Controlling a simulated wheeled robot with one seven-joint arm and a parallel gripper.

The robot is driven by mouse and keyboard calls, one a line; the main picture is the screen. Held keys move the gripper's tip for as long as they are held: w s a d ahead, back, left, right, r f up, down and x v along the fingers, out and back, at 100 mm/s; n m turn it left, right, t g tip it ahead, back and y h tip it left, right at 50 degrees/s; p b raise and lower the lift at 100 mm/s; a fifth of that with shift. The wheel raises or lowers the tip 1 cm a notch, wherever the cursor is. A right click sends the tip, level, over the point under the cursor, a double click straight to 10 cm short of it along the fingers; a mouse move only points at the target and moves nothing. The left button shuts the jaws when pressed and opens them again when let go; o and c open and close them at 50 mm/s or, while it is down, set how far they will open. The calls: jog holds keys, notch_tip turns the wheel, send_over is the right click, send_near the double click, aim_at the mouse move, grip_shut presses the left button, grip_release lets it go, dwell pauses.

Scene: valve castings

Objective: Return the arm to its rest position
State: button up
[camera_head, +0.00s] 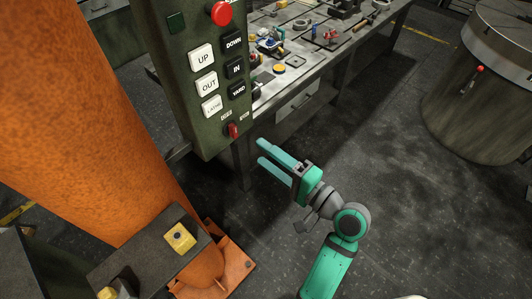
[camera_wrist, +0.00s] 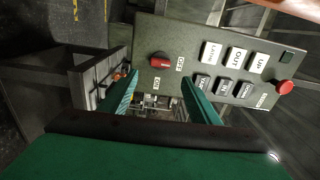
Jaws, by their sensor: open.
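My gripper (camera_head: 264,153) is green with teal fingers. In the head view it is at the centre, in front of the lower end of a green control panel (camera_head: 191,125). Its fingers are apart with nothing between them, and point left toward the panel's lower end. In the wrist view my gripper (camera_wrist: 158,80) has its fingers spread, with the panel (camera_wrist: 190,52) beyond them. The panel's red switch (camera_wrist: 160,61) shows between and above the fingertips. I cannot tell the exact gap to the panel. My arm reaches up from the bottom of the head view.
A large orange column (camera_head: 100,130) fills the left. A workbench (camera_head: 295,88) with several small parts stands behind the panel. A round metal drum (camera_head: 470,115) is at the right. A yellow button box (camera_head: 180,237) sits at the lower left. Grey floor (camera_head: 385,150) is open between bench and drum.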

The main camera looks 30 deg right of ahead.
jog(key=shift+a, duration=0.1)
jog(key=s+a+f+n+g+h, duration=0.1)
jog(key=s+a+f+h, duration=0.25)
jog(key=f, duration=0.65)
jog(key=s+a+f+g+h, duration=0.25)
jog(key=a+f+h, duration=0.2)
jog(key=f, duration=0.55)
jog(key=s+a+r+n+t+y, duration=0.1)
jog(key=s+a+n, duration=0.5)
jog(key=s, duration=0.3)
jog(key=s+a+r+n+t, duration=0.1)
jog(key=s+a+r+n, duration=0.1)
jog(key=s+a+n, duration=0.4)
jog(key=s, duration=0.4)
jog(key=shift+r+n+y, duration=0.25)
jog(key=shift+n+y, duration=0.15)
